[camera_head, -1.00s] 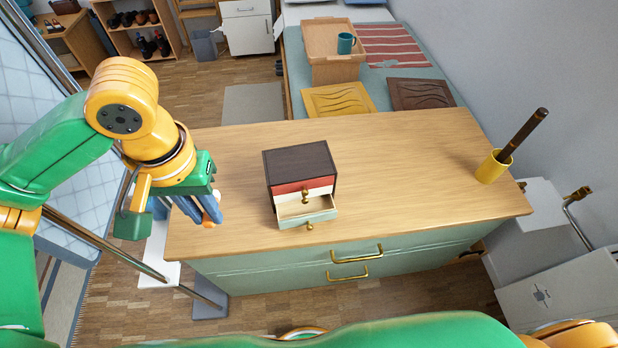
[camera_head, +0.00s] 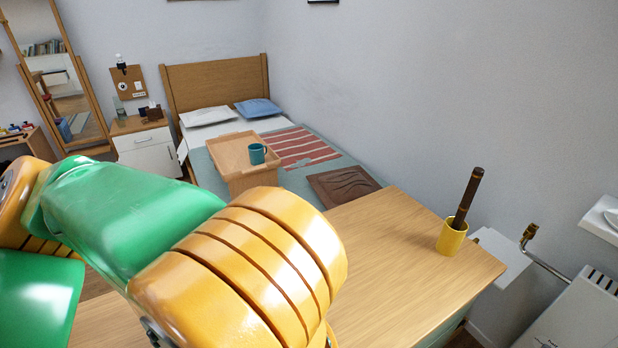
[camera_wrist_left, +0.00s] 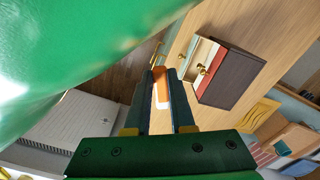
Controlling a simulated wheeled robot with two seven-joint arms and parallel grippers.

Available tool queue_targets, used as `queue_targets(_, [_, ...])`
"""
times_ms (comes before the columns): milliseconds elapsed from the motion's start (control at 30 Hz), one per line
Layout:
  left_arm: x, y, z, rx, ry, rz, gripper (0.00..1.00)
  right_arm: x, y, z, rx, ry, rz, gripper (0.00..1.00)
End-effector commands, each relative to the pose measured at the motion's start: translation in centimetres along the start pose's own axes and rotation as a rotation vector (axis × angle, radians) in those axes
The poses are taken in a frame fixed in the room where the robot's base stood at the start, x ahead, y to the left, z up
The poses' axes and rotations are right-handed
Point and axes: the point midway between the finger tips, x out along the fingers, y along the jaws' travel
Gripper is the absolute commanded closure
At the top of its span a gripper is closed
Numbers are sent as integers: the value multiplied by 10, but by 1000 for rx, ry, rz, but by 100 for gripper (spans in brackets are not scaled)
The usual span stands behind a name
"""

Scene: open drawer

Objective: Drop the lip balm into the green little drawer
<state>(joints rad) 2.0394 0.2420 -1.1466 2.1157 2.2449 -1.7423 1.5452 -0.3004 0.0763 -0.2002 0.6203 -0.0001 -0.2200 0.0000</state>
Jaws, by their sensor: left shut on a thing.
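In the left wrist view my left gripper (camera_wrist_left: 160,98) is shut on the lip balm (camera_wrist_left: 161,92), a small orange piece with a pale end between the dark fingers. The small dark drawer box (camera_wrist_left: 237,80) stands on the dresser top to the right of the fingers. It shows a red front, a cream front and, at its left side, the open little drawer (camera_wrist_left: 191,58), whose pale green is hard to make out. The lip balm is apart from the box. In the head view my raised left arm hides the box and the gripper. My right gripper is not in view.
The wooden dresser top (camera_head: 400,262) holds a yellow cup (camera_head: 452,237) with a dark stick at its right end. The dresser's right part is otherwise clear.

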Motion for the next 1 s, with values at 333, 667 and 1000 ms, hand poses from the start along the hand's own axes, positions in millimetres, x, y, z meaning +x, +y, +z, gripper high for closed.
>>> queue_targets(333, [64, -88, -49, -8, -7, 2, 100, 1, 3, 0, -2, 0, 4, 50])
queue_targets(667, [116, -112, -63, 0, -5, -2, 100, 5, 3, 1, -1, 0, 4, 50])
queue_targets(1000, [126, -111, -64, -1, 0, -1, 100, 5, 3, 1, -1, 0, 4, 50])
